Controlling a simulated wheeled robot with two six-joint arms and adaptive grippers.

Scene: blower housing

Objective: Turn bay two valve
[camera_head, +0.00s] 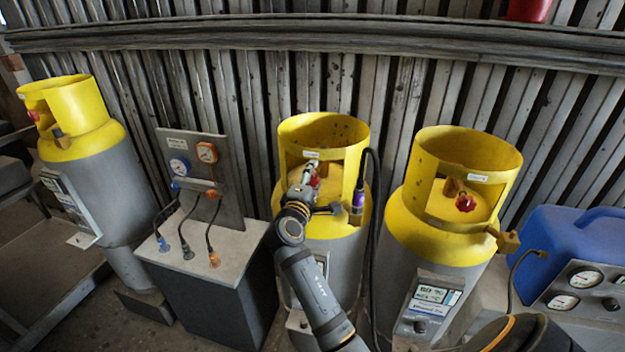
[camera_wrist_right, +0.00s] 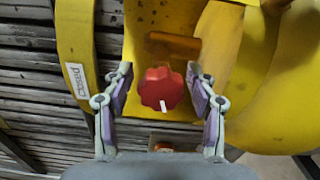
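The middle cylinder (camera_head: 340,205) is grey with a yellow top and a cut-out yellow collar (camera_head: 325,130). Its red valve knob (camera_head: 315,181) is partly hidden behind my right gripper (camera_head: 311,172), which reaches into the collar opening. In the right wrist view, the red lobed knob (camera_wrist_right: 160,88) with a white mark sits between the two fingers of my right gripper (camera_wrist_right: 160,75). The fingers are open, with a gap on each side of the knob. A collar label (camera_wrist_right: 75,80) is too small to read. My left gripper is not in view.
Similar yellow-topped cylinders stand at right (camera_head: 440,240) and far left (camera_head: 95,175). A gauge panel (camera_head: 205,165) stands on a grey box between. A black hose (camera_head: 376,220) hangs beside the middle cylinder's right side. A blue container (camera_head: 575,245) is at far right.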

